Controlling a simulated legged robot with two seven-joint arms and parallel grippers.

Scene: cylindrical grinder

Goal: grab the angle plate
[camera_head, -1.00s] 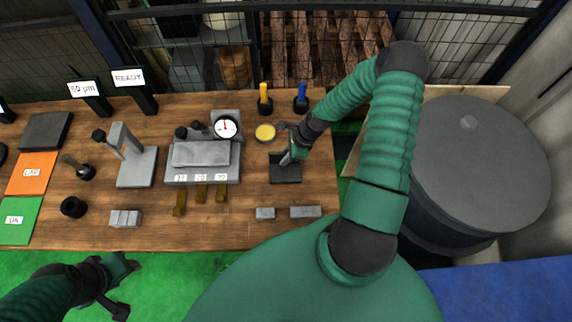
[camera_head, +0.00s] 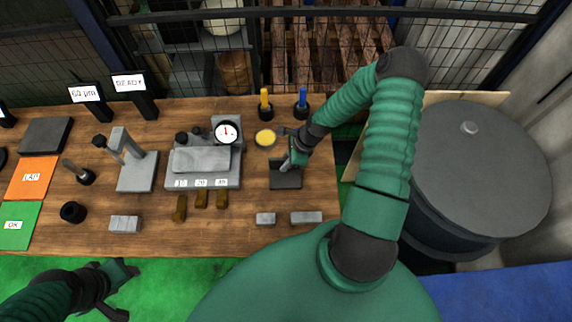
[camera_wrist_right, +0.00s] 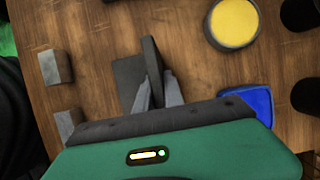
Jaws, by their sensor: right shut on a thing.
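The angle plate (camera_head: 286,181) is a dark grey L-shaped piece on the right part of the wooden table. In the right wrist view its upright wall (camera_wrist_right: 152,62) stands between my fingers, and its flat base (camera_wrist_right: 128,78) lies to the left. My right gripper (camera_head: 290,164) is shut on the upright wall; it also shows in the right wrist view (camera_wrist_right: 157,92). The plate appears to rest on the table.
Small grey blocks (camera_head: 306,217) lie in front of the plate. A yellow-topped round tin (camera_head: 265,139) and blue- and yellow-handled tools (camera_head: 302,105) stand behind it. A fixture with a dial gauge (camera_head: 226,132) is to the left. A large grey drum (camera_head: 480,170) stands right of the table.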

